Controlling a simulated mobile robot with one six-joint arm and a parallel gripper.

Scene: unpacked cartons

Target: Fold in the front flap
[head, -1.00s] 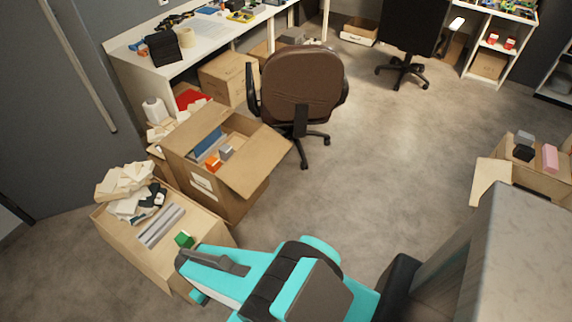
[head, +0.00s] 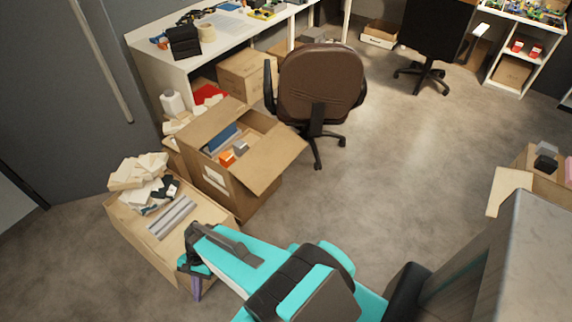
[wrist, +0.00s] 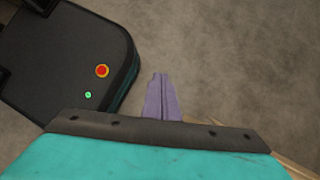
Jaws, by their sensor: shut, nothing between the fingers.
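The open carton (head: 232,201) stands on the floor left of centre in the head view. Its wide flap (head: 268,166) sticks outward on the right, chair-facing side. Blue, orange and grey things show inside. The other flaps are hard to tell apart from the walls. My gripper (head: 196,290) points down at the near side of the low box, apart from the carton and its flaps. Its purple fingers also show in the wrist view (wrist: 162,98), closed together with only floor beyond them.
A brown chair (head: 320,85) is close behind the flap. A desk (head: 165,62) stands behind.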

